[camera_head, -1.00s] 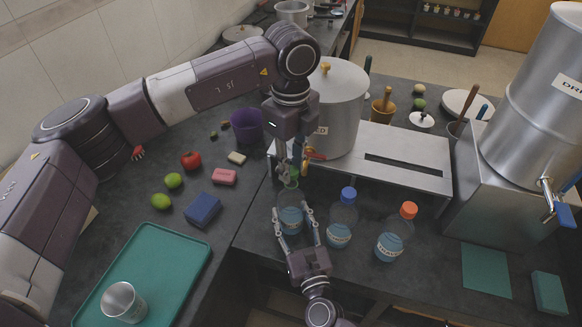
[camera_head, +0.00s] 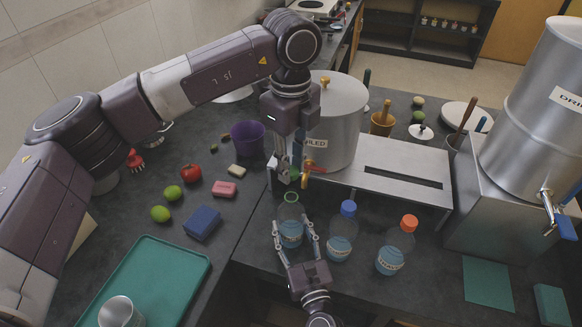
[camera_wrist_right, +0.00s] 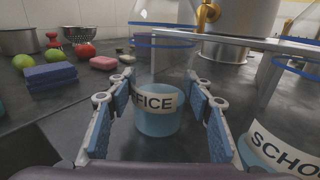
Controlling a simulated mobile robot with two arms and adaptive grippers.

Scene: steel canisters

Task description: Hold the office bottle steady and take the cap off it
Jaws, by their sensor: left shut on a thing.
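The office bottle (camera_head: 291,232) is clear with blue liquid and stands upright on the dark counter. Its white label reads "FICE" in the right wrist view (camera_wrist_right: 155,102). A green ring (camera_head: 291,197) shows at its open-looking neck. My right gripper (camera_head: 293,228) has a finger on each side of the bottle's body; its blue pads flank the bottle in the right wrist view (camera_wrist_right: 160,95). My left gripper (camera_head: 292,176) points down just above the neck. It is shut on the small green cap (camera_head: 294,174), mostly hidden by the fingers, with a gap below it.
A blue-capped bottle (camera_head: 341,235) and an orange-capped bottle (camera_head: 396,247) stand close at the right. A big steel pot (camera_head: 336,125) with a tap and a metal stand (camera_head: 400,172) are behind. A purple cup (camera_head: 247,137), blue block (camera_head: 202,222) and green tray (camera_head: 165,262) lie left.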

